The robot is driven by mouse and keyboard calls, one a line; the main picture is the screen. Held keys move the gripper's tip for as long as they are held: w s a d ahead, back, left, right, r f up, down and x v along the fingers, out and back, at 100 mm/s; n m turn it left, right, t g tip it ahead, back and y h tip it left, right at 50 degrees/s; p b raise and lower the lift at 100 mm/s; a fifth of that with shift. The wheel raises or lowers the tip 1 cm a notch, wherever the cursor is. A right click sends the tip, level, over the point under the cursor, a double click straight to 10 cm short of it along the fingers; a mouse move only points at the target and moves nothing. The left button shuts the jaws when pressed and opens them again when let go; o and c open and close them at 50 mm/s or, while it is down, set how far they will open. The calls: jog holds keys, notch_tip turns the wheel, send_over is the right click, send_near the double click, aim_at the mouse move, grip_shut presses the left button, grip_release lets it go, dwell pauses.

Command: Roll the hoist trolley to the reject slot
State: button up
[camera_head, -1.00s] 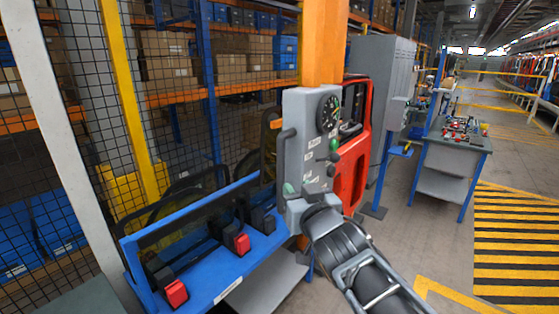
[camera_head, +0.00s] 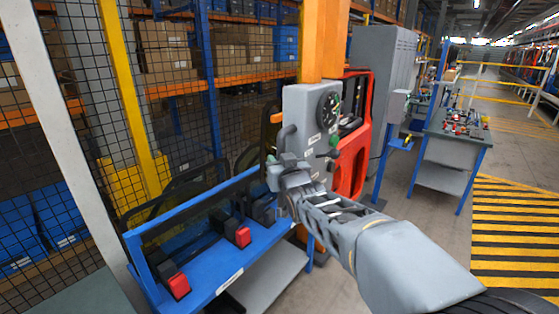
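My gripper (camera_head: 279,174) is in front of the lower left part of a grey control panel (camera_head: 306,118) on an orange post. The panel has a dark round dial (camera_head: 328,108), a grey handle (camera_head: 286,140) at its left edge and a green knob (camera_head: 334,141). The gripper is just below the handle; I cannot tell whether they touch. Its fingers are small and blend with the grey panel, so their opening is unclear. I cannot pick out a hoist trolley or a marked reject slot with certainty.
A blue bench frame (camera_head: 204,284) with black holders and red blocks (camera_head: 243,236) is left of my arm. A red cabinet (camera_head: 351,160) stands behind the panel. Mesh fencing closes the left side. A workbench (camera_head: 445,155) and striped floor (camera_head: 515,230) lie right.

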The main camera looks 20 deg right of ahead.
jog(key=shift+c, duration=0.2)
grip_shut()
jog(key=shift+w+a, duration=0.1)
